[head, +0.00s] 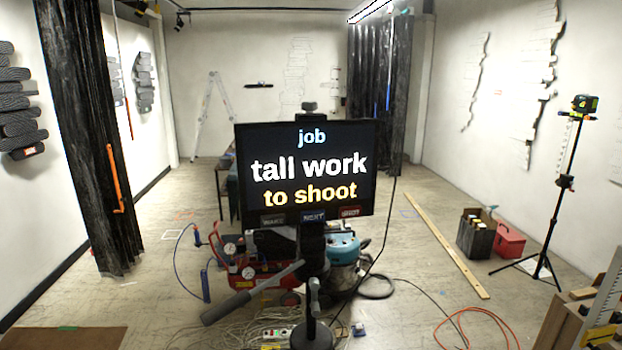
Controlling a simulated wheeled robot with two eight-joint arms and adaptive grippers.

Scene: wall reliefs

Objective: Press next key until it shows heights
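A black screen (305,172) stands upright in the middle of the head view, facing me. It reads "job" in light blue, "tall work" in white and "to shoot" in yellow. Along its lower edge sit three small keys: a dark one that seems to read "WAKE" (273,219), a blue-grey "NEXT" key (313,217) in the middle, and a reddish one that seems to read "SHOT" (350,212). Neither of my grippers shows in this view, and nothing touches the keys.
The screen sits on a dark stand with a grey handle (250,293) sticking out to the left. A red compressor (240,268) and a teal vacuum (343,248) are behind it. Cables lie on the floor. A tripod (562,190) stands at right; a long plank (447,245) lies nearer.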

